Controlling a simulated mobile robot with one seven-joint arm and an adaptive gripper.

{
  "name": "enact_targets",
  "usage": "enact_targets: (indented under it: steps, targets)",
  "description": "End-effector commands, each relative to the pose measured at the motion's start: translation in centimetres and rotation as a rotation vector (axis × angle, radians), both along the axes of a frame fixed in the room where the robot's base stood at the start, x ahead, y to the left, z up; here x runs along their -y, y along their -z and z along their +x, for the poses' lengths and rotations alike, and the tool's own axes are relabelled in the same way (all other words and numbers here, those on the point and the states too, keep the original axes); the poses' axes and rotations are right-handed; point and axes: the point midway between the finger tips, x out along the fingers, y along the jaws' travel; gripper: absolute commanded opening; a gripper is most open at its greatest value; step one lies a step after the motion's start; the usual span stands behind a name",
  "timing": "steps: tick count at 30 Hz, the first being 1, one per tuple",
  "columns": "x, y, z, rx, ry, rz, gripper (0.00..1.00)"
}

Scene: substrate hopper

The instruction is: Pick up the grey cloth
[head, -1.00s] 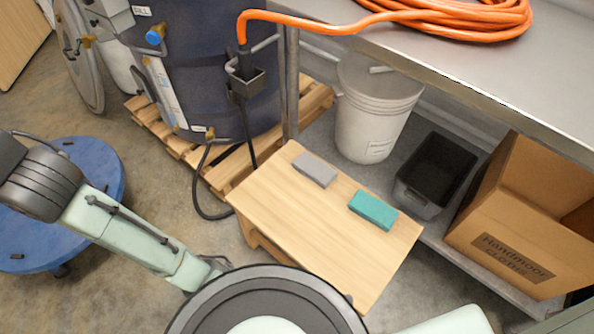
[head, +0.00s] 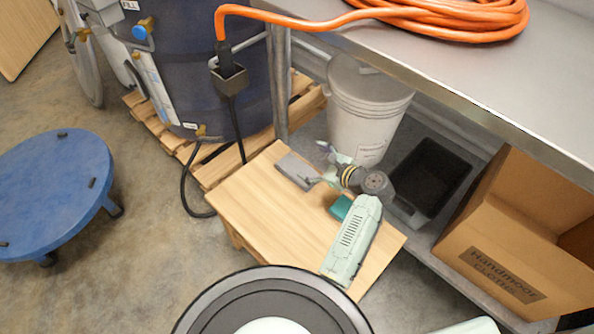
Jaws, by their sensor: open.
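The grey cloth (head: 293,169), a flat folded grey block, lies near the far edge of a small wooden table (head: 256,205). A teal block (head: 341,207) lies to its right, partly hidden by my arm. My gripper (head: 319,166) is open, at the right end of the grey cloth. One finger overlaps the cloth's near right corner in the picture, and the other is just past its far right side. I cannot tell whether the fingers touch it.
A white bucket (head: 362,110), a black bin (head: 430,178) and an open cardboard box (head: 515,235) stand on the shelf under the metal bench (head: 470,75). A dark drum (head: 205,75) stands on a pallet behind left. A blue round dolly (head: 50,190) is at left.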

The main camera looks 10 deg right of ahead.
Motion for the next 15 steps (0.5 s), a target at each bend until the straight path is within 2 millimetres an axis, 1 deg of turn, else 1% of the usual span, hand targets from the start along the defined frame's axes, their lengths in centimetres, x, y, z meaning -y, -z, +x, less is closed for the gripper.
enact_targets:
  steps: [1, 3, 6, 8, 15]
  targets:
    - [1.4, 1.7, -2.0, -0.05, 0.037, 0.085, 0.82]
    - [2.4, 3.0, -3.9, -0.097, 0.07, 0.178, 0.82]
    - [2.9, 4.0, -5.3, -0.132, 0.093, 0.253, 0.82]
    - [2.7, 4.4, -5.2, -0.141, 0.097, 0.27, 0.82]
    - [0.9, 5.8, -2.4, -0.142, 0.099, 0.272, 0.82]
